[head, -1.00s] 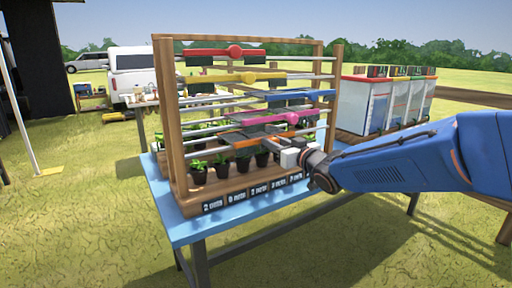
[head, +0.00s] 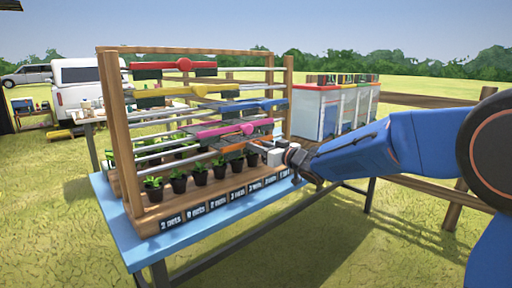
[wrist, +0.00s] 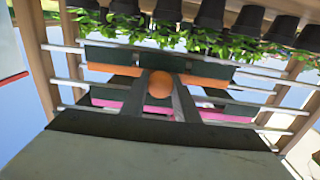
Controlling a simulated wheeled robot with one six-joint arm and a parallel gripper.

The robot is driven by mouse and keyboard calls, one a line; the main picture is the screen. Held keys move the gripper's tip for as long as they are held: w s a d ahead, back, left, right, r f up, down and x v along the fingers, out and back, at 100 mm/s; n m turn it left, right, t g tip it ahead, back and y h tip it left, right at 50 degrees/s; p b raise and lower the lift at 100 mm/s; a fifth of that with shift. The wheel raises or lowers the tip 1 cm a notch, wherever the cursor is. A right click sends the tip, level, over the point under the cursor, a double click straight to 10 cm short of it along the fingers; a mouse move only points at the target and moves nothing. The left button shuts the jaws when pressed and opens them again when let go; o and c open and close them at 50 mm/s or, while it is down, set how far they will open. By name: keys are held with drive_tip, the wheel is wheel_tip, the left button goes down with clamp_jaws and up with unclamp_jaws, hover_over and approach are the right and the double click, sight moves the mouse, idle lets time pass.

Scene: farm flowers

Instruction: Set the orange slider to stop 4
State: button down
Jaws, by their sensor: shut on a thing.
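The orange slider (wrist: 205,81) shows in the wrist view, with a round orange knob (wrist: 160,84) at its middle and dark panels along it. My gripper (wrist: 157,94) is shut on that knob, with one dark finger on each side. In the head view my gripper (head: 250,148) reaches into the front of the wooden rack (head: 112,130), at its right half, low and just above the potted plants.
Red (head: 184,65), yellow (head: 168,92), blue (head: 240,105) and pink (head: 225,128) sliders sit on rails above. Potted plants (head: 178,180) line the base behind a label strip (head: 196,211). The rack stands on a blue table (head: 125,230). White boxes (head: 330,110) stand behind right.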

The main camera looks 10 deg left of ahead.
drive_tip(key=c, duration=1.4)
unclamp_jaws()
drive_tip(key=v, duration=1.7)
drive_tip(key=shift+s, duration=0.2)
drive_tip(key=shift+d, duration=0.15)
